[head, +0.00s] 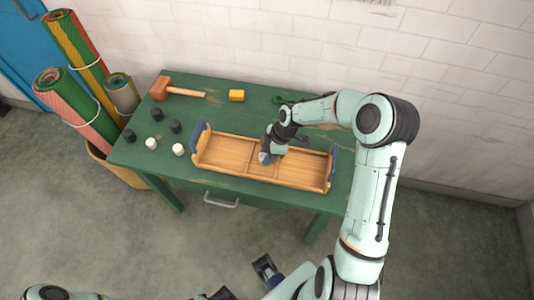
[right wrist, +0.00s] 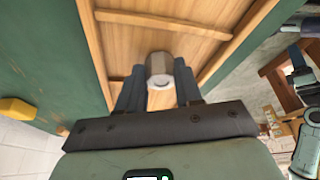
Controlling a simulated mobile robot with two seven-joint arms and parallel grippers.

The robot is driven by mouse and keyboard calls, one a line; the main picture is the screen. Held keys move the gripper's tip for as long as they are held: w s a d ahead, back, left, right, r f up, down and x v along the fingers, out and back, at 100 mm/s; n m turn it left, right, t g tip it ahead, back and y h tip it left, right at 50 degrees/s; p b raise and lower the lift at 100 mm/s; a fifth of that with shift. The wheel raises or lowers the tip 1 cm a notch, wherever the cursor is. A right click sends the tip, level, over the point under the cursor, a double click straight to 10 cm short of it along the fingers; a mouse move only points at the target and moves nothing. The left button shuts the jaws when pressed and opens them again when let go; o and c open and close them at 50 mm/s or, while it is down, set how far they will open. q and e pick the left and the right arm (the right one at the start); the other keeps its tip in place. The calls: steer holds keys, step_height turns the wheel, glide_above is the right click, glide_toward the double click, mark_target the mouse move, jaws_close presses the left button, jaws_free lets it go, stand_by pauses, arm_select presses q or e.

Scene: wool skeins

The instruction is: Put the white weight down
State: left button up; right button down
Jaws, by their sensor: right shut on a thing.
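My right gripper (right wrist: 158,90) is shut on a white weight (right wrist: 159,64), which looks pale grey in the right wrist view and sits between the blue-grey fingers. In the head view the right gripper (head: 266,157) reaches down over the wooden tray (head: 225,153), near its middle, and mostly hides the weight. I cannot tell whether the weight touches the tray floor. Two other white weights, one (head: 151,143) and another (head: 178,149), stand on the green table left of the tray. A dark gripper-like part, seemingly my left gripper (head: 265,268), shows at the bottom; its jaw state is unclear.
Black weights, among them one (head: 129,136), stand on the table (head: 135,155) near the white ones. A mallet (head: 175,91), a yellow block (head: 236,95) and a green item (head: 283,99) lie behind the tray. Rolled mats (head: 78,110) stand at the left. The tray has blue end handles and dividers.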

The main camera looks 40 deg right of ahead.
steer(key=c, duration=0.8)
jaws_free()
steer(key=shift+f, duration=0.1)
steer(key=shift+o, duration=0.2)
steer(key=shift+r, duration=0.2)
steer(key=p+v, duration=0.1)
steer(key=v, duration=1.1)
steer(key=shift+f, duration=0.1)
